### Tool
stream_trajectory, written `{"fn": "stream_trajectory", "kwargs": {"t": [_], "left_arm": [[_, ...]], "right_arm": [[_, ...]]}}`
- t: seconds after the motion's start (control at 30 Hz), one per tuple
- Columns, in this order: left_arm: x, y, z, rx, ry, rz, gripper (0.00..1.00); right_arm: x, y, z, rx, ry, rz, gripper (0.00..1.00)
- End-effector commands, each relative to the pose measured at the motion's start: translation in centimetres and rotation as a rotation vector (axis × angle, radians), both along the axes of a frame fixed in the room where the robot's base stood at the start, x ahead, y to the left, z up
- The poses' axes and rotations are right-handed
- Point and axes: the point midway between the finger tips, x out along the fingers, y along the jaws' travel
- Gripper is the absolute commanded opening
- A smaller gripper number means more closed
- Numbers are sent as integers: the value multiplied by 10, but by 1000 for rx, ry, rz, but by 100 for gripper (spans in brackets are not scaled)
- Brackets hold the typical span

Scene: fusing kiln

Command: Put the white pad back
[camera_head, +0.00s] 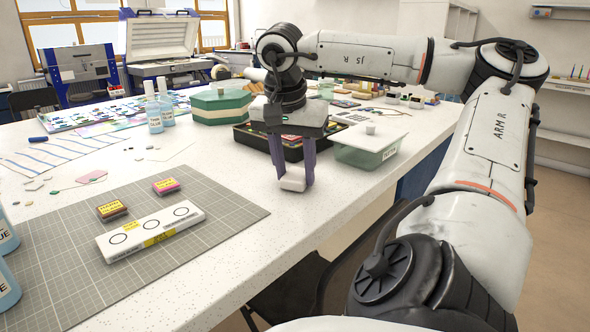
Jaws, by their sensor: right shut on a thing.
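My right gripper (295,180) comes down from above over the white speckled table, near its right edge. Its two purple fingers are shut on a small white block, which looks like the white pad (293,183). I cannot tell whether the pad touches the table top. A white board with three circles and a yellow label (130,241) lies on the grey gridded mat (215,197). Two small labelled blocks lie behind it: a brown and yellow one (111,210) and a pink and yellow one (166,186). My left gripper is not in view.
Behind the gripper are a black tray (256,143) with coloured pieces and a lidded clear green box (365,155). The table (235,178) is clear between mat and gripper.

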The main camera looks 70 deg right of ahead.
Motion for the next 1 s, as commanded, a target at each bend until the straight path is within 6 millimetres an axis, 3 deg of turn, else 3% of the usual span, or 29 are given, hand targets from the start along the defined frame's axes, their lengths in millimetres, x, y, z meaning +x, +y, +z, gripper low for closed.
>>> {"fn": "stream_trajectory", "kwargs": {"t": [0.1, 0.13, 0.23, 0.63, 1.0], "left_arm": [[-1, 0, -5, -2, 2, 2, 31], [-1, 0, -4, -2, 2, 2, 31], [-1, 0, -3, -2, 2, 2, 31], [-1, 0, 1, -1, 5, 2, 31], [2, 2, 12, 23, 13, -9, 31]], "right_arm": [[0, 0, -5, 0, 0, 0, 17], [0, 0, -4, 0, 0, 0, 43], [0, 0, -3, 0, 1, 0, 57], [0, 1, 6, 0, 0, 0, 57], [1, 21, 80, -2, 0, -1, 57]]}}
